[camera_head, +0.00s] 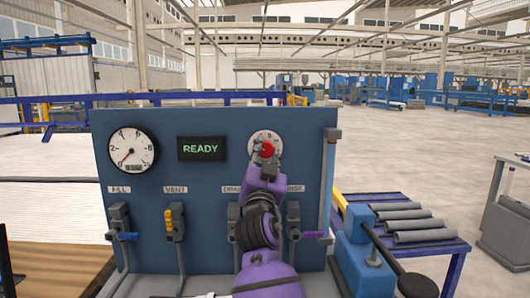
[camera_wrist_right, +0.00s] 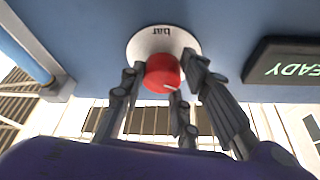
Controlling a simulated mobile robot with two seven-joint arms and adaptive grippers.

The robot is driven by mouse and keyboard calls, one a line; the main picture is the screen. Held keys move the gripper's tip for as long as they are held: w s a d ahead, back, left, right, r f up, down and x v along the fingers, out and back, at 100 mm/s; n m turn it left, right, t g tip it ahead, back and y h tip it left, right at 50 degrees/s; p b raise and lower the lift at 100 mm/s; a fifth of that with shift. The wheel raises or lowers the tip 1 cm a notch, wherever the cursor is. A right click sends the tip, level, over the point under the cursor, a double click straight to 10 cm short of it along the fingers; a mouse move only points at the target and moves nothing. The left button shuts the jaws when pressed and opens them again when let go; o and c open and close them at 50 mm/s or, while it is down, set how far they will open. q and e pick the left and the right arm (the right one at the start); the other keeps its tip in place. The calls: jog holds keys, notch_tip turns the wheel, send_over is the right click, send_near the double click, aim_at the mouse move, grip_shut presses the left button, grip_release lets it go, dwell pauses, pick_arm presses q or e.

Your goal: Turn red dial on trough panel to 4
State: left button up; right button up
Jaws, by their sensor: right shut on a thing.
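The red dial (camera_head: 267,149) sits on a round white scale (camera_head: 258,137) at the upper right of the blue trough panel (camera_head: 220,115). My right gripper (camera_head: 266,158) reaches up to it from below and is shut on it. In the right wrist view, which shows the panel upside down, the red dial (camera_wrist_right: 161,70) lies between the fingers of my right gripper (camera_wrist_right: 163,75). A white pointer mark shows near the dial's lower right edge there. The scale (camera_wrist_right: 150,42) shows "bar", but its numbers are hidden or too small to read. My left gripper is not in view.
A READY display (camera_head: 202,148) and a round gauge (camera_head: 133,149) are left of the dial. Below are several valve levers, including a yellow one (camera_head: 169,222) and a purple one (camera_head: 313,235), close to my right arm. Grey pipes (camera_head: 415,225) lie on a rack at the right.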

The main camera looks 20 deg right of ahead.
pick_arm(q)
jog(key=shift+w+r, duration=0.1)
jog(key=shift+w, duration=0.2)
pick_arm(e)
jog(key=shift+d+f+n, duration=0.15)
jog(key=shift+d+n, duration=0.15)
jog(key=shift+d, duration=0.05)
jog(key=o, duration=0.9)
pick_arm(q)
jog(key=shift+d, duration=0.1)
pick_arm(e)
jog(key=shift+o, duration=0.6)
jog(key=shift+d, duration=0.15)
jog(key=shift+a, duration=0.2)
jog(key=shift+s+a+f, duration=0.1)
jog(key=shift+s+a, duration=0.1)
jog(key=shift+s, duration=0.1)
jog(key=v, duration=1.1)
jog(key=shift+s, duration=0.2)
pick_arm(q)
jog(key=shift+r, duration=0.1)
